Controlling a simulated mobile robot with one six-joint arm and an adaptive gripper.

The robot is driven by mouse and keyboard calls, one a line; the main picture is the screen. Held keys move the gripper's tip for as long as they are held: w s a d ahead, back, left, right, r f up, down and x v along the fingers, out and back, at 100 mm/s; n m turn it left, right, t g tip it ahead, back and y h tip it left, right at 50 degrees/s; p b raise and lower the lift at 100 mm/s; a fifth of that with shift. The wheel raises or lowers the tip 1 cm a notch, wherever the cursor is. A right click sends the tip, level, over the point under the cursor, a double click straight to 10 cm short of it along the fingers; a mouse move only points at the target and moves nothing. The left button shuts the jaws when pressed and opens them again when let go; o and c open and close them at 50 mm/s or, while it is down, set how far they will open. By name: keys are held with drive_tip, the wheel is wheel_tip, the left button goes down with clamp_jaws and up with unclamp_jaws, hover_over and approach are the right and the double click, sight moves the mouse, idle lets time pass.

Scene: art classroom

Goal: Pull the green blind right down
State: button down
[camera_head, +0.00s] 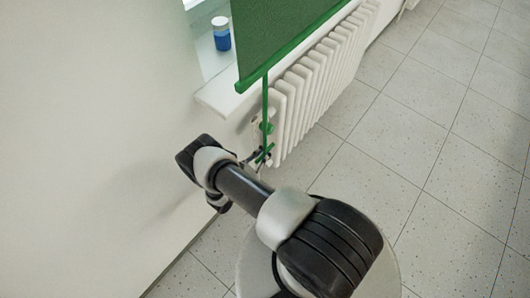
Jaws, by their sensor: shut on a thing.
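A green pull strap (265,100) hangs from the bar's left end. My gripper (262,157) is at the strap's lower end and is shut on it, beside the radiator's near end. The fingers are small and partly hidden by my wrist. The upper part of the blind is out of view.
A white radiator (318,80) stands along the wall under the window. A blue jar (221,33) stands on the white sill (221,94). The plain wall (90,130) is close on the left. The tiled floor (440,150) on the right is clear.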

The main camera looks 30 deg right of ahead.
drive_tip(key=shift+s+d+f, duration=0.1)
drive_tip(key=shift+s+f, duration=0.05)
drive_tip(key=shift+s, duration=0.1)
wheel_tip(320, 180, down, 3)
drive_tip(key=shift+s+f, duration=0.1)
idle(0.3)
drive_tip(key=c, duration=1.6)
unclamp_jaws()
drive_tip(key=v, duration=1.2)
